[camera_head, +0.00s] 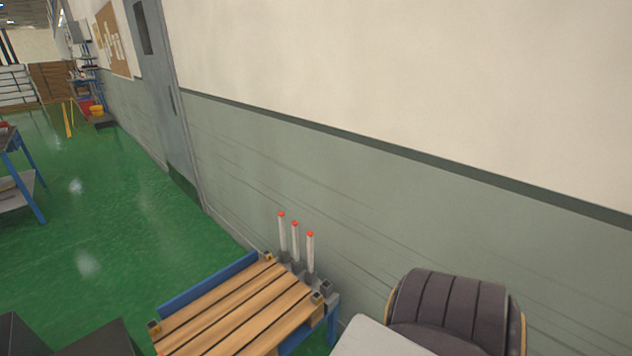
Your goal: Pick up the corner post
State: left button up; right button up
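Three upright white posts with orange-red tips stand in a row at the far right edge of a wooden slatted pallet. They are the left post (282,236), the middle post (295,243) and the right post (310,255). Their lower ends sit in dark grey holders beside the pallet (235,308). I cannot tell which one the task means. Small dark corner fittings with yellowish parts show at the pallet's left corner (154,326), far corner (267,257) and right corner (317,297). Neither of my grippers is in view.
The pallet rests on a blue frame (334,318) close to a green-and-white wall (300,180). A dark ribbed padded seat (450,300) and a pale grey surface (378,338) are at the lower right. Open green floor (100,215) lies left. A blue-legged bench (22,175) stands at the left edge.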

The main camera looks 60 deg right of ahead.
aim_at(310, 234)
jog(key=z, duration=1.75)
